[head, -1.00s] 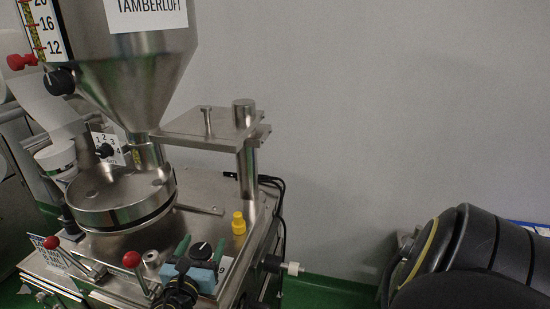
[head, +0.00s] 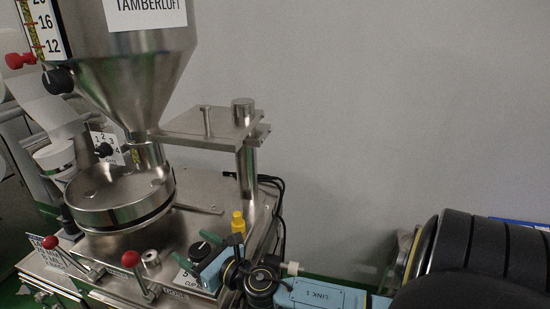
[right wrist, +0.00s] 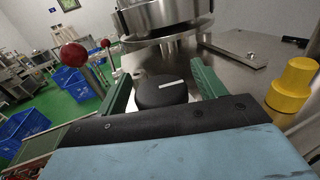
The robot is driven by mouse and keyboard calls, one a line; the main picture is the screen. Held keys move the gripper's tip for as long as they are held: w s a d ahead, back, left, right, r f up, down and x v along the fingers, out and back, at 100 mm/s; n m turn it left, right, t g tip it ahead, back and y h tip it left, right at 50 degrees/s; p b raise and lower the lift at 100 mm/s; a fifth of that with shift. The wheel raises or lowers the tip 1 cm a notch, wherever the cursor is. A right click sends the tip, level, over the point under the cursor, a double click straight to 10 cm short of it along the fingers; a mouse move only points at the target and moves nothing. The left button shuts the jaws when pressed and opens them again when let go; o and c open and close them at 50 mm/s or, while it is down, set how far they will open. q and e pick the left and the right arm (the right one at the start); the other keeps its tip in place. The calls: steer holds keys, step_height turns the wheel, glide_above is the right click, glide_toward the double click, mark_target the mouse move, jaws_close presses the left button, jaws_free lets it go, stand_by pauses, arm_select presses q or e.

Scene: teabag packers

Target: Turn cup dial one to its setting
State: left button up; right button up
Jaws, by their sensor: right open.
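The cup dial (head: 200,250) is a round black knob on the machine's steel top, above a white label marked "CUP". In the right wrist view the dial (right wrist: 163,93) shows a white pointer line lying nearly level, slightly up to the right. My right gripper (head: 203,250) is open, with a blue body and green fingers. In the right wrist view the fingers (right wrist: 160,80) stand on either side of the dial, with gaps. Most of the dial's label is hidden by the gripper. My left gripper is not in view.
Red-balled levers (head: 130,259) stand left of the dial. A yellow knob (head: 238,222) is behind it to the right. A round steel drum (head: 120,200) sits under the hopper (head: 130,60). A steel bracket plate (head: 205,123) overhangs behind.

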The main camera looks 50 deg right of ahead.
steer(key=shift+f+n+y+b, duration=0.15)
steer(key=shift+n+y+b, duration=0.55)
steer(key=shift+y, duration=0.5)
steer(key=shift+a+n+g+y+b, duration=0.15)
steer(key=shift+n+g+y+b, duration=0.45)
steer(key=shift+n+y+b, duration=0.5)
steer(key=n+g+y+b, duration=0.1)
steer(key=y+b, duration=0.1)
steer(key=b, duration=0.1)
steer(key=n+g+y+b, duration=0.1)
steer(key=y+b, duration=0.1)
steer(key=b, duration=0.2)
steer(key=shift+a+f+n+y, duration=0.1)
steer(key=shift+n+y, duration=0.2)
steer(key=shift+n, duration=0.1)
steer(key=d+b+v, duration=0.1)
steer(key=b+v, duration=0.2)
steer(key=v, duration=1.1)
steer(key=d+f+m+h, duration=0.2)
steer(key=f+m+h, duration=0.1)
steer(key=f+m, duration=0.4)
steer(key=d+f+m+h, duration=0.3)
steer(key=f+m, duration=0.5)
steer(key=f, duration=0.2)
steer(key=d+f+m+h+p, duration=0.1)
steer(key=f+m+h, duration=0.3)
steer(key=f+m, duration=0.4)
steer(key=shift+w+d+f+t, duration=0.2)
steer(key=shift+d+f+t, duration=0.15)
steer(key=shift+d, duration=0.45)
